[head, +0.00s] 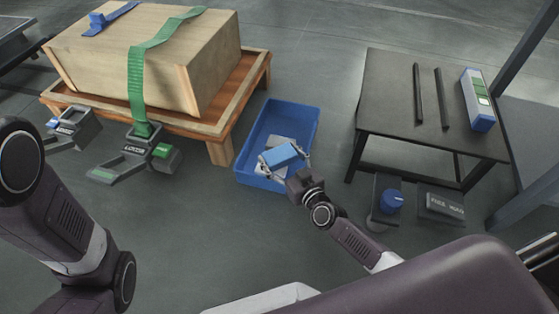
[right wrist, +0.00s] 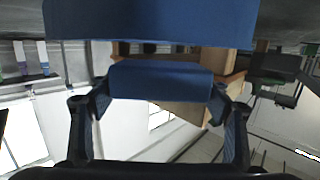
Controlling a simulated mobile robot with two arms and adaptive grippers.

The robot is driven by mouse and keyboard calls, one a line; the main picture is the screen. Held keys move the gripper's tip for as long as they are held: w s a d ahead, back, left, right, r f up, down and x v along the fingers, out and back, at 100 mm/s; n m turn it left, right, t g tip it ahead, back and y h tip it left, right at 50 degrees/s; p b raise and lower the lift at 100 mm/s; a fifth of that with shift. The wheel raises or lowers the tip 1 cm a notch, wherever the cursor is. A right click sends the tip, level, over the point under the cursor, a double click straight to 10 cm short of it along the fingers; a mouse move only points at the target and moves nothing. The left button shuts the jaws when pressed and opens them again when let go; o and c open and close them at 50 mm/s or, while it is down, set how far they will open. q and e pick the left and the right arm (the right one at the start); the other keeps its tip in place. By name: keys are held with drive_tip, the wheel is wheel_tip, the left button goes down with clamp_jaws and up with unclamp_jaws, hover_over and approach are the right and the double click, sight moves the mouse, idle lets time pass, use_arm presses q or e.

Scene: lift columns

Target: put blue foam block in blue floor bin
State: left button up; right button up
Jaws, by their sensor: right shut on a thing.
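The blue foam block (head: 281,156) is held by my right gripper (head: 285,162), which is shut on it. In the head view the block appears over the blue floor bin (head: 243,176), inside its outline; its exact height is hard to tell. In the right wrist view the blue block (right wrist: 160,81) spans between the two fingers. A broad blue surface crosses the top of that view; I cannot tell for certain what it is. Grey pieces (head: 280,142) show in the bin. My left arm shows at the left; its gripper is out of view.
A wooden crate with a green strap (head: 136,90) stands on a wooden pallet table (head: 220,151) left of the bin. A dark table (head: 400,104) with two black bars and a blue-white box (head: 477,101) stands right. A blue knob (head: 391,201) is below it.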

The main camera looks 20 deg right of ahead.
drive_tip(key=shift+f, duration=0.15)
drive_tip(key=shift+f+b, duration=0.35)
drive_tip(key=shift+f, duration=0.2)
drive_tip(key=o, duration=0.8)
drive_tip(key=shift+r, duration=0.1)
